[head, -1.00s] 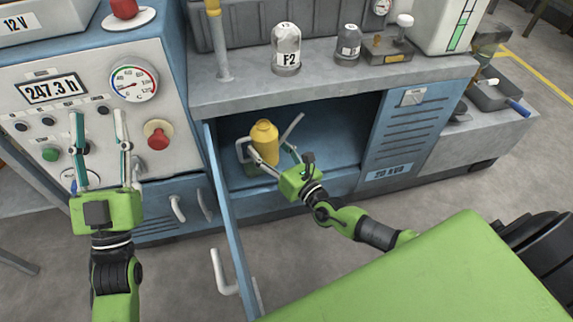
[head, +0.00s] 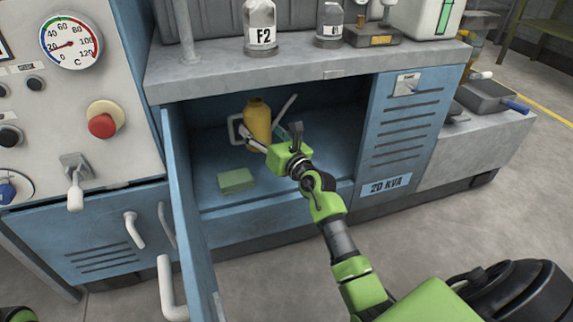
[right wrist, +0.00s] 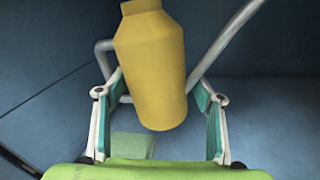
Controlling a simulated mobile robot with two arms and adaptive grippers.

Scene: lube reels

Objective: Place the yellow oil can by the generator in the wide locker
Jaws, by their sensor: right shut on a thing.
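The yellow oil can (head: 257,119) is inside the open bay of the blue wide locker (head: 335,190), with a pale handle on its left and a thin spout on its right. My right gripper (head: 264,141) reaches into the bay and is shut on the can. In the right wrist view the can (right wrist: 152,65) stands between the two fingers, slightly tilted. It appears raised above the locker floor; its contact with the floor cannot be made out. My left gripper is out of view.
The locker door (head: 187,215) stands open at the bay's left edge. A flat green block (head: 236,181) lies on the locker floor. The worktop (head: 300,68) above carries bottle F2 (head: 260,30) and a smaller grey bottle (head: 330,25). The bay's right side is clear.

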